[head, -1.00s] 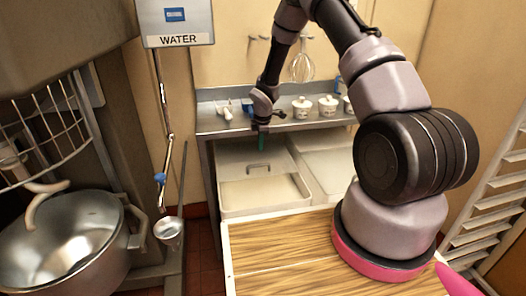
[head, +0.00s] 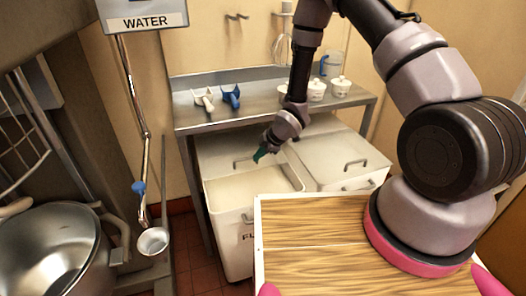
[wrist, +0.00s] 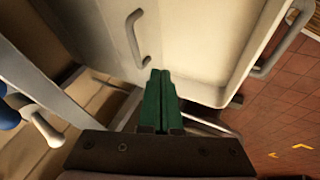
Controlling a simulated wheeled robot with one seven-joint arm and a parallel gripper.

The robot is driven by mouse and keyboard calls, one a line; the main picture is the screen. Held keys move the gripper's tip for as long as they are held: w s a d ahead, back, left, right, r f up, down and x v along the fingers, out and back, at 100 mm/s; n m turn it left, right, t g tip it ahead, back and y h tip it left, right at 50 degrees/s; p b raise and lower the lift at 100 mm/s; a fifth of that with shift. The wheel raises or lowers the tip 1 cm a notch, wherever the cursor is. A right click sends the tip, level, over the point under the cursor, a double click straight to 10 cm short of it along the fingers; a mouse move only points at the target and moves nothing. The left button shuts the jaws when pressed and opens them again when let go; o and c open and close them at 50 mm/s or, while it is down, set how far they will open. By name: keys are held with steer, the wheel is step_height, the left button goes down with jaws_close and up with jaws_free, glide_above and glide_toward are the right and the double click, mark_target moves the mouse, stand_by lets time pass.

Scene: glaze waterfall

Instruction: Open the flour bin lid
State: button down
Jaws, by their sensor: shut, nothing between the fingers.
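The flour bin (head: 232,236) is a white bin under the left end of the steel shelf, its label partly hidden. Its pale lid (head: 222,147), with a bar handle (head: 243,163), lies over the rear part. The front part shows a pale, recessed surface inside a rim, apparently flour. My gripper (head: 258,155) has green fingers pressed together and empty. In the head view the fingertips appear just right of the lid handle. In the wrist view the fingers (wrist: 161,75) point toward the bin, with the handle (wrist: 137,38) ahead and left, visibly apart from them.
A second white bin (head: 335,150) stands to the right, its lid covering it. The steel shelf (head: 265,100) above holds scoops (head: 231,96) and white pots (head: 316,90). A wooden worktop (head: 310,215) is in front. A water pipe (head: 147,150) and metal bowl (head: 55,250) are at left.

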steer(key=w+a+f, duration=0.2)
steer(key=w+f, duration=0.1)
steer(key=w+a+f, duration=0.1)
steer(key=shift+w+f, duration=0.15)
steer(key=shift+f, duration=0.25)
steer(key=shift+w+a, duration=0.25)
steer(key=shift+w, duration=0.25)
steer(key=w, duration=0.2)
steer(key=w+a, duration=0.1)
steer(key=w, duration=0.1)
